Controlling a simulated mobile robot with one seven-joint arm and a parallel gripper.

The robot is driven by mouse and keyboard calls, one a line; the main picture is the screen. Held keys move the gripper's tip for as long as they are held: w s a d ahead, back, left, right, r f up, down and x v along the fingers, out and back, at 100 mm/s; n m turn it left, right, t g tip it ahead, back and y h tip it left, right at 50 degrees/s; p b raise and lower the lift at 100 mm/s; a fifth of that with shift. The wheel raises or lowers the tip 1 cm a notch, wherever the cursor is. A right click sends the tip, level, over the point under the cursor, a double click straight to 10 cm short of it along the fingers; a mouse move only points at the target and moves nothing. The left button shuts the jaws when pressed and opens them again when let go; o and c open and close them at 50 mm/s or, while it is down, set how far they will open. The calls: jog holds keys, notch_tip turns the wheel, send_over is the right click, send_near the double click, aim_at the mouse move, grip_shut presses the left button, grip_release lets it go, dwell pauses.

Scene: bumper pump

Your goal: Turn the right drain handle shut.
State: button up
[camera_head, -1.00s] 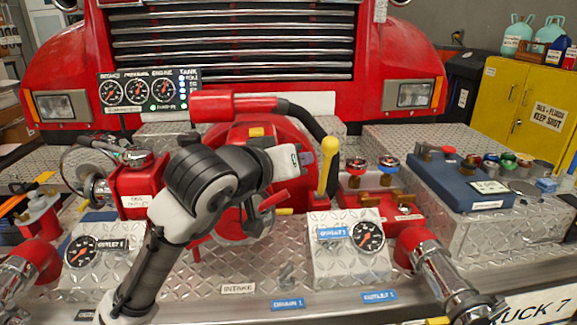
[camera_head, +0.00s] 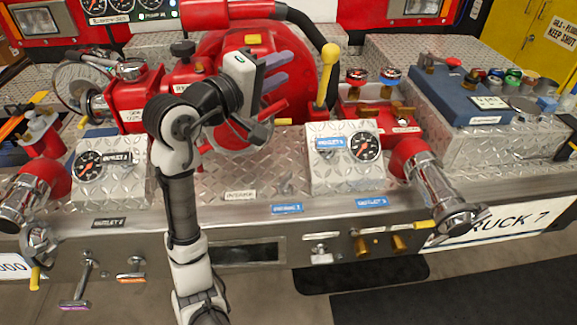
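My gripper (camera_head: 284,68) is in the upper middle, in front of the red pump body, pointing right. Its two grey fingers look apart, with nothing seen between them. Several handles could be drain handles, and I cannot tell which is the right one. A small yellow handle (camera_head: 424,225) is under the right outlet pipe. A purple T-handle (camera_head: 75,304) and an orange handle (camera_head: 131,275) hang at the lower left. My gripper is well above all of these.
The right outlet pipe (camera_head: 437,190) slants down over the bumper edge. A gauge box (camera_head: 345,158) and a yellow-knobbed lever (camera_head: 325,75) stand right of my arm. Brass fittings (camera_head: 380,244) are on the front face. A dark mat (camera_head: 450,295) is on the floor; space in front looks free.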

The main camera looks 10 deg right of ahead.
aim_at(291, 170)
jog(key=s+a+f+n+p, duration=0.1)
jog(key=a+f+n, duration=0.1)
jog(key=f+n, duration=0.5)
jog(key=s+a+f+n+t+y+p, duration=0.1)
jog(key=s+a+f+n, duration=0.1)
jog(key=f+n, duration=0.6)
jog(key=s+a+f+n+t+y+p, duration=0.1)
jog(key=f+n, duration=0.7)
jog(key=f, duration=0.9)
jog(key=shift+s+a+p, duration=0.3)
jog(key=shift+a+p, duration=0.15)
jog(key=shift+a, duration=0.05)
jog(key=p+x, duration=0.3)
jog(key=x, duration=1)
jog(key=shift+w+d, duration=0.1)
jog(key=shift+w, duration=0.15)
grip_shut()
